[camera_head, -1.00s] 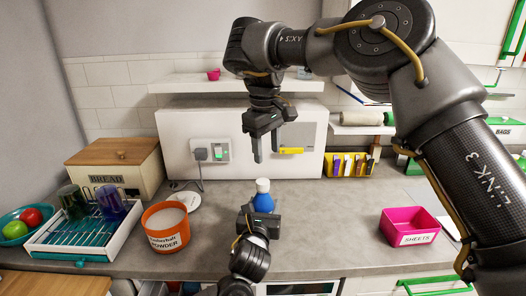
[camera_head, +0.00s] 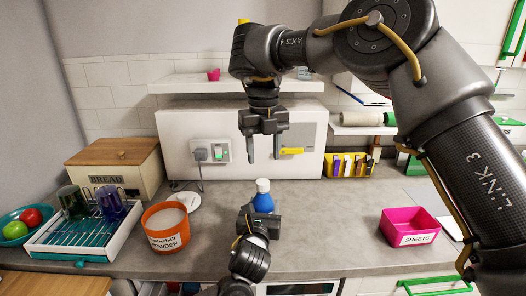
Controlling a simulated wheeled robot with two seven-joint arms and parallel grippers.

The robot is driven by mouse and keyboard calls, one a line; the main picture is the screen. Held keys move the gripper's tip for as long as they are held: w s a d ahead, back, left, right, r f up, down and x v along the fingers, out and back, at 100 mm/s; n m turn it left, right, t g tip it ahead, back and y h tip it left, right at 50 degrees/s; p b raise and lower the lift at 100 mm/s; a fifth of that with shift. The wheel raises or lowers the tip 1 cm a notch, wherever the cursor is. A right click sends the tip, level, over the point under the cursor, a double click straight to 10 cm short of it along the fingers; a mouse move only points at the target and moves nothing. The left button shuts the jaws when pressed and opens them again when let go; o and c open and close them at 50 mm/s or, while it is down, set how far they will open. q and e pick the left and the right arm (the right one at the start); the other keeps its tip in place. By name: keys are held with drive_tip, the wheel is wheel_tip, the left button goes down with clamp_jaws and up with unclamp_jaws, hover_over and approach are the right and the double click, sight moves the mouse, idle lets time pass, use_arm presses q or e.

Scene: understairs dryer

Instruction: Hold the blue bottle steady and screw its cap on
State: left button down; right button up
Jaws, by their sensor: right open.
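The blue bottle (camera_head: 263,202) stands upright on the grey worktop. A white cap (camera_head: 263,185) sits on its top; I cannot see how tightly it is seated. My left gripper (camera_head: 260,217) is low at the front of the bottle and hides its lower part. Its fingers are too hidden to tell whether they are closed on the bottle. My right gripper (camera_head: 264,158) points down above the cap, open and empty, with its two fingers apart and a small gap in the picture between the fingertips and the cap.
An orange powder tub (camera_head: 167,240) stands left of the bottle, with a white round lid (camera_head: 187,201) behind it. A dish rack (camera_head: 85,230) and bread box (camera_head: 115,165) are further left. A pink sheets box (camera_head: 409,227) is at right. The worktop between bottle and pink box is clear.

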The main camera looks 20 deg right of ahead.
sight(263, 181)
drive_tip(key=n, duration=0.5)
drive_tip(key=shift+s+a, duration=0.1)
drive_tip(key=shift+a, duration=0.1)
drive_tip(key=shift+f, duration=4.05)
